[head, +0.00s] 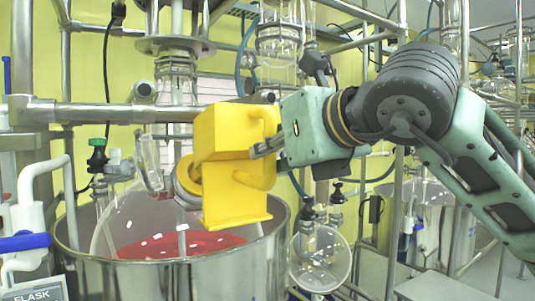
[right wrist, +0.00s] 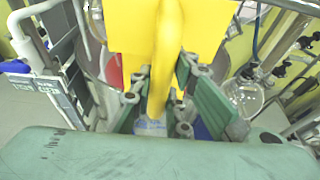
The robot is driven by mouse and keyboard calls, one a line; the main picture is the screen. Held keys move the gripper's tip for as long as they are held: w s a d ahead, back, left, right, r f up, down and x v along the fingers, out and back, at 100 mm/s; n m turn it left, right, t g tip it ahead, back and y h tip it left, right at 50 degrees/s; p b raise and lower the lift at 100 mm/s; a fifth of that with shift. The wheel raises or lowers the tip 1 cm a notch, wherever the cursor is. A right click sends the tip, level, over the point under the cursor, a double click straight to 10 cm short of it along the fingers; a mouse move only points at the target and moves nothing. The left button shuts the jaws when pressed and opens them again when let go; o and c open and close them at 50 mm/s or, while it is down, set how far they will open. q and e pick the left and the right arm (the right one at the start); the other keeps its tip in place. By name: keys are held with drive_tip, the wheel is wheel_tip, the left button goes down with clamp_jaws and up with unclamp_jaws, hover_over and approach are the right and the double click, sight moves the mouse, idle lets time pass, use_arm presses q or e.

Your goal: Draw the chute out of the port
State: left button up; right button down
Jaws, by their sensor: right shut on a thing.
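The yellow chute (head: 228,205) is a boxy funnel with a bar handle on its right side. It is at the middle of the head view, above the right part of the steel vessel. Its left end meets the ringed port (head: 186,178) of the glass flask; how deep it sits inside I cannot tell. My right gripper (head: 263,148) is shut on the chute's handle from the right. In the right wrist view the fingers (right wrist: 158,98) lie on both sides of the yellow handle (right wrist: 163,60). My left gripper is not in view.
The glass flask (head: 122,215) with red contents and white pieces sits in the steel vessel (head: 185,278). A horizontal steel pipe (head: 95,113) runs behind the chute. A round glass flask (head: 320,258) hangs to the right below. White hoses (head: 38,190) stand at left.

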drive_tip(key=shift+s+d+r, duration=0.3)
drive_tip(key=shift+s+r, duration=0.15)
drive_tip(key=shift+r, duration=0.05)
drive_tip(key=shift+s+d+r, duration=0.3)
drive_tip(key=shift+s+r, duration=0.1)
drive_tip(key=shift+r, duration=0.1)
drive_tip(key=shift+s+d+r, duration=0.15)
idle(0.5)
drive_tip(key=f+b+v, duration=0.1)
drive_tip(key=b+v, duration=0.3)
drive_tip(key=v, duration=0.8)
drive_tip(key=shift+s+d+f, duration=0.15)
drive_tip(key=shift+s+d, duration=0.1)
drive_tip(key=shift+s, duration=0.1)
idle(0.4)
